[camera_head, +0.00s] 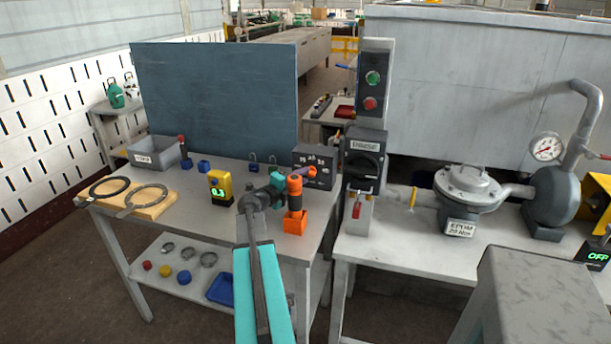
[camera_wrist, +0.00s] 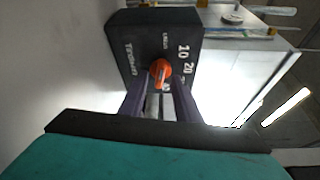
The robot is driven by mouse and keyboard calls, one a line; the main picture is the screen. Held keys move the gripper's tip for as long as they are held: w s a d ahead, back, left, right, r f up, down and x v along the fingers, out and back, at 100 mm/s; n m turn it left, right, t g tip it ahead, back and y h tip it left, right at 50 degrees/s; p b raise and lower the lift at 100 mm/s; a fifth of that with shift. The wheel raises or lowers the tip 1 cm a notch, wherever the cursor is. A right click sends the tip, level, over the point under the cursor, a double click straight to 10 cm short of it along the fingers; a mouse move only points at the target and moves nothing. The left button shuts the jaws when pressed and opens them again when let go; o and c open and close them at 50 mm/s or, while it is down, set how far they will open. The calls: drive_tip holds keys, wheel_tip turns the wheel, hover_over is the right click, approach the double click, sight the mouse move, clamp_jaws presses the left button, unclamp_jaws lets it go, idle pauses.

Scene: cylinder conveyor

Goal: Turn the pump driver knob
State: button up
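The pump driver is a dark box (camera_head: 322,158) with white markings at the back right of the left workbench. In the wrist view its face (camera_wrist: 135,35) shows printed numbers and an orange-red knob (camera_wrist: 161,70).
My arm reaches across the left workbench (camera_head: 165,222). A yellow meter reading 0.3 (camera_head: 220,188) and an orange holder (camera_head: 295,222) stand near it. A switch box (camera_head: 364,160) is just right of the driver, with a pump (camera_head: 468,188) and pipes beyond. A blue panel (camera_head: 215,105) stands behind.

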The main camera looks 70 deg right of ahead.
drive_tip(key=shift+x, duration=1.05)
clamp_jaws()
drive_tip(key=shift+r+m+p, duration=0.15)
drive_tip(key=shift+m+p, duration=0.2)
drive_tip(key=shift+m, duration=0.05)
drive_tip(key=m+p, duration=0.1)
drive_tip(key=m+t+y, duration=0.1)
drive_tip(key=m, duration=0.1)
drive_tip(key=shift+s+r+p, duration=0.15)
drive_tip(key=shift+r+p, duration=0.1)
drive_tip(key=shift+p, duration=0.1)
drive_tip(key=m+t+y+p, duration=0.1)
drive_tip(key=m+t+p, duration=0.1)
drive_tip(key=m, duration=0.1)
drive_tip(key=shift+s+p, duration=0.15)
drive_tip(key=shift+p, duration=0.15)
drive_tip(key=shift+m, duration=0.3)
